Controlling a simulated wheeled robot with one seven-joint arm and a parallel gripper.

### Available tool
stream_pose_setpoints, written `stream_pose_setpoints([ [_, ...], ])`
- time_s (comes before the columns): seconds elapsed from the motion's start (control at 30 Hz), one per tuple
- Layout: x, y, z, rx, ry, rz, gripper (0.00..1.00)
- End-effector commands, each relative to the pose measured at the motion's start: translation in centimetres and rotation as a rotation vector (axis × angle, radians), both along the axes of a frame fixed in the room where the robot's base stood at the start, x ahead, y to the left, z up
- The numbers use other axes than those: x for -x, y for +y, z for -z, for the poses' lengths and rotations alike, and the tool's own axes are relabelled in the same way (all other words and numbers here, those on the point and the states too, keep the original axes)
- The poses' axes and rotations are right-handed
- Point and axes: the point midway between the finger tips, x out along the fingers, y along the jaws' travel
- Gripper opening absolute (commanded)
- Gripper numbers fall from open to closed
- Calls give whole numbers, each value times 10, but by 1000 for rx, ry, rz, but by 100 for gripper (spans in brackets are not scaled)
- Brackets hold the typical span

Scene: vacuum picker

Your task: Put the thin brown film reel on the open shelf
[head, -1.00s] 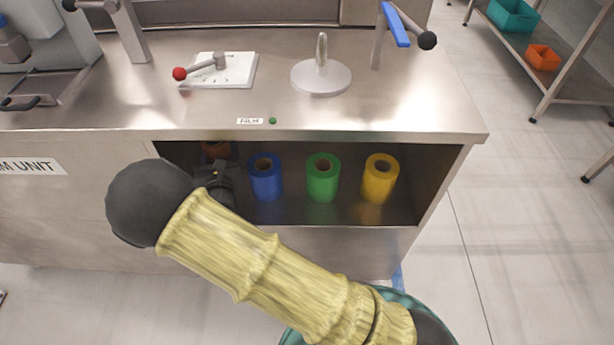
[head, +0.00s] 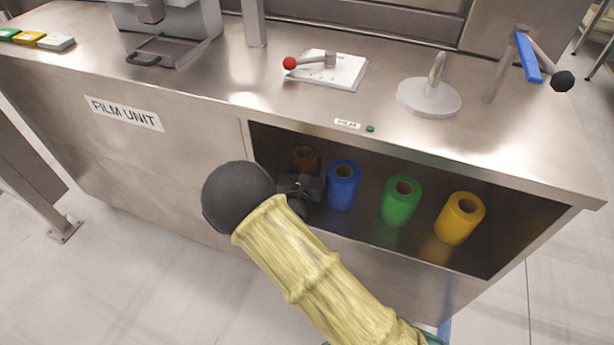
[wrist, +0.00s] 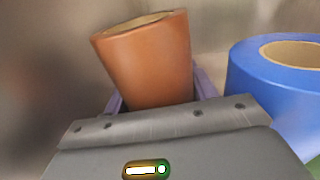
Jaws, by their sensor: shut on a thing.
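The thin brown film reel (head: 305,156) is at the left end of the open shelf (head: 365,232) under the counter. My gripper (wrist: 160,98) is shut on it, with a purple finger on either side of the reel (wrist: 152,60) in the wrist view. In the head view my gripper (head: 301,184) reaches into the shelf from the front and hides the reel's lower part. I cannot tell whether its base touches the shelf floor.
A blue reel (head: 343,186) stands close to the right of my gripper, then a green reel (head: 401,202) and a yellow reel (head: 460,218). The counter edge overhangs the shelf. A film unit machine (head: 170,22) stands on the counter at the left.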

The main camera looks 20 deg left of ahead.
Motion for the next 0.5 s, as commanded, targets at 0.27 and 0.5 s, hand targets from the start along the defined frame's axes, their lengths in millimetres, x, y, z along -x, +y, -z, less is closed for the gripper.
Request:
stream_pose_setpoints([
  [0.27,0,0,1,0,-1,0,29],
  [0.5,0,0,34,1,0,0,29],
])
